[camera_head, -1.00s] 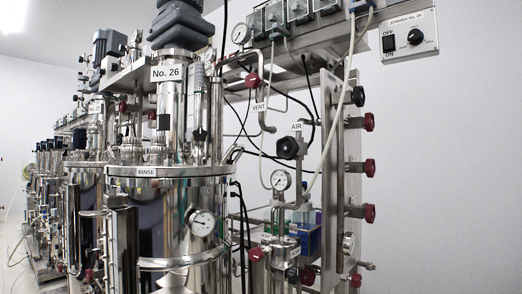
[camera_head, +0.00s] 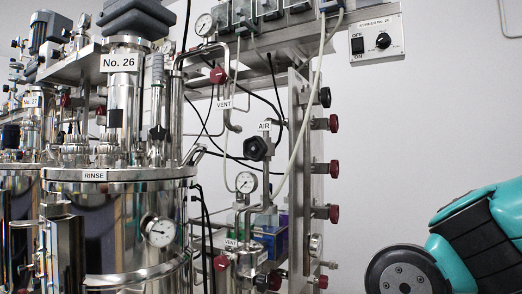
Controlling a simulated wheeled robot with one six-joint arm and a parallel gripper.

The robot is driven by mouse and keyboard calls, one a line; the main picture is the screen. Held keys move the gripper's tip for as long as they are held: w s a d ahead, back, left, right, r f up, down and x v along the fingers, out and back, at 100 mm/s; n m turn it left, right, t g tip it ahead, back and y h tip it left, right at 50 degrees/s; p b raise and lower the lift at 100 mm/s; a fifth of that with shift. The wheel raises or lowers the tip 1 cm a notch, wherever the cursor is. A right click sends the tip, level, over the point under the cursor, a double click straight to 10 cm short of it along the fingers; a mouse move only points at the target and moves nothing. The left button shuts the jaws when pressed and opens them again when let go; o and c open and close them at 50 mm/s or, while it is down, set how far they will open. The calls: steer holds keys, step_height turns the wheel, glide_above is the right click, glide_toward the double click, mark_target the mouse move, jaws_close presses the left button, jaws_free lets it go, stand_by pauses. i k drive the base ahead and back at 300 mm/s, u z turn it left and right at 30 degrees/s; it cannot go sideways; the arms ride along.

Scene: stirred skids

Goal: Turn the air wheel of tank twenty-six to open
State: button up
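The steel tank (camera_head: 118,215) stands at the left, with a "No. 26" plate (camera_head: 119,63) on its upper column. The black air wheel (camera_head: 257,148) is a lobed knob on a pipe right of the tank, just under a white "AIR" label (camera_head: 264,126). Its turned position cannot be read. A teal and black part of my arm (camera_head: 462,245) shows at the lower right, well apart from the wheel. My gripper is outside the picture.
Red-knobbed valves line a steel post (camera_head: 300,190) right of the air wheel. A red vent valve (camera_head: 219,75) and a gauge (camera_head: 246,182) are close by. Black cables and a pale hose pass near the wheel. A switch box (camera_head: 377,40) hangs at upper right.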

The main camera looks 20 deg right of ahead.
mark_target(261, 148)
steer(key=z, duration=1)
steer(key=k, duration=1)
steer(key=u, duration=1.25)
steer(key=i, duration=0.5)
